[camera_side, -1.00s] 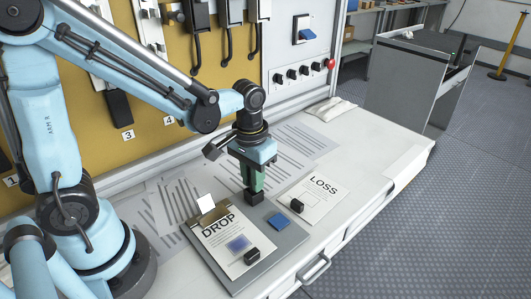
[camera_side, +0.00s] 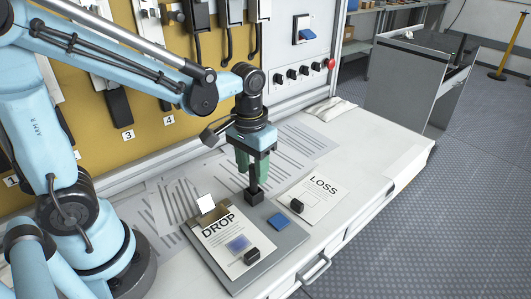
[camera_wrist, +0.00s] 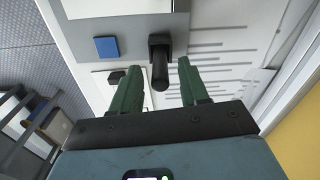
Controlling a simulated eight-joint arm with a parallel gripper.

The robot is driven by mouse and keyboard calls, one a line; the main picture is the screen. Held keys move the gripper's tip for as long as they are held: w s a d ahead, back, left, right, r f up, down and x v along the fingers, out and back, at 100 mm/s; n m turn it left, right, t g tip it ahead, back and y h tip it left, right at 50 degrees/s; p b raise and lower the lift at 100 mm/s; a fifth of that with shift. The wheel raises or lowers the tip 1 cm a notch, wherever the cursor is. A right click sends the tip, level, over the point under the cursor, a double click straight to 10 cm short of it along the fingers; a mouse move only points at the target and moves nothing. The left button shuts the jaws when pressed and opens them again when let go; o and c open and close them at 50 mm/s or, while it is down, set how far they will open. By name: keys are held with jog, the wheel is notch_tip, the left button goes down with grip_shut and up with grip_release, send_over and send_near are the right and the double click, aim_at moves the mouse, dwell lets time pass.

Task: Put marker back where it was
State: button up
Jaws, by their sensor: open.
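A black block with an upright black handle (camera_side: 254,192), which looks like the marker, stands at the back edge of the grey board. In the wrist view its handle (camera_wrist: 160,68) points toward me, ahead of the gap between the fingers. My gripper (camera_side: 252,170) is just above it, green fingers apart on either side of the handle's upper end in the side view. The wrist view shows my gripper (camera_wrist: 158,85) open and empty. I cannot tell whether a finger touches the handle.
The grey board (camera_side: 285,240) bears the DROP sheet (camera_side: 215,245), a blue square (camera_side: 278,221) and a small black block (camera_side: 252,257). The LOSS sheet (camera_side: 325,195) bears another black block (camera_side: 296,205). Printed papers (camera_side: 300,140) lie behind.

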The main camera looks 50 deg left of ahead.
notch_tip(320, 180, up, 9)
jog(key=shift+s+f, duration=0.1)
jog(key=s+f+t, duration=0.1)
jog(key=t, duration=0.1)
jog(key=s+a+f+m+t, duration=0.1)
jog(key=t, duration=0.1)
jog(key=s+a+f+t, duration=0.1)
jog(key=t, duration=0.2)
jog(key=shift+m, duration=0.4)
jog(key=shift+w, duration=0.1)
dwell(1.2)
